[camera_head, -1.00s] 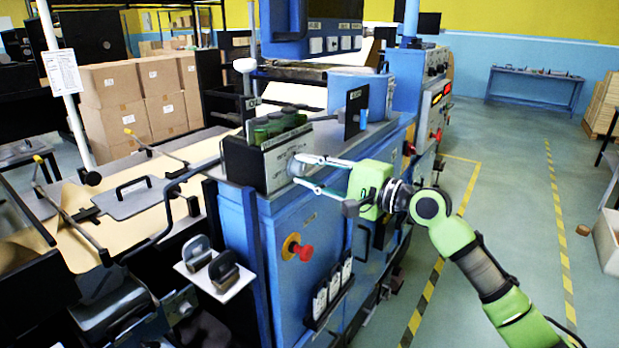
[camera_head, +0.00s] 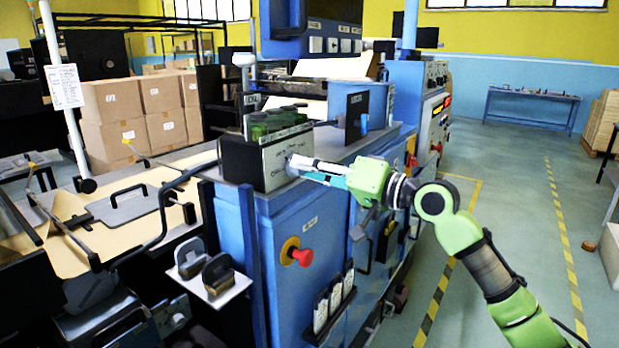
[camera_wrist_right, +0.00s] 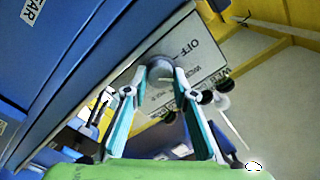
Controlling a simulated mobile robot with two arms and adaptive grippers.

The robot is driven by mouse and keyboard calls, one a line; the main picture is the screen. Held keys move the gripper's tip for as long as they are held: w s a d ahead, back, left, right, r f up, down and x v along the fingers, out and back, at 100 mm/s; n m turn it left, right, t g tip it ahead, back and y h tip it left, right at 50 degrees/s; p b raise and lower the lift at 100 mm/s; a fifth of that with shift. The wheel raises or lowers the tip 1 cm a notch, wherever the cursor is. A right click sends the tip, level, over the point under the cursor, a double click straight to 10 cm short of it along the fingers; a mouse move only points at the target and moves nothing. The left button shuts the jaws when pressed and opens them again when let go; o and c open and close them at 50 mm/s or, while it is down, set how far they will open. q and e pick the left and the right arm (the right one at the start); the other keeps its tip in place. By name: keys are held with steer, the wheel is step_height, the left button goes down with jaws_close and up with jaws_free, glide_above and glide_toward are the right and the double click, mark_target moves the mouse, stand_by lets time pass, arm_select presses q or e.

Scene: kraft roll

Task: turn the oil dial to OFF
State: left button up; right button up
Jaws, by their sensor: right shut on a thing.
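The oil dial (camera_wrist_right: 160,70) is a grey round knob on the pale face of a dark box (camera_head: 230,160) on top of the blue machine. My right gripper (camera_wrist_right: 158,80) is shut on the dial, with one finger on each side of it in the right wrist view. In the head view the right gripper (camera_head: 297,164) reaches the box face from the right, its fingers nearly in line, and mostly hides the dial. The word OFF (camera_wrist_right: 189,44) is printed beside the dial. I cannot tell where the dial points. My left gripper is not in view.
A red emergency button (camera_head: 301,257) and a small shelf with dark handled blocks (camera_head: 218,270) are on the machine below. A dark upright plate (camera_head: 356,117) stands behind the gripper.

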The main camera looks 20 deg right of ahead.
steer(key=shift+f+n+b, duration=0.2)
steer(key=shift+n+b, duration=1.7)
steer(key=shift+n, duration=2.5)
steer(key=o, duration=1.1)
steer(key=shift+r, duration=0.1)
steer(key=v, duration=1.2)
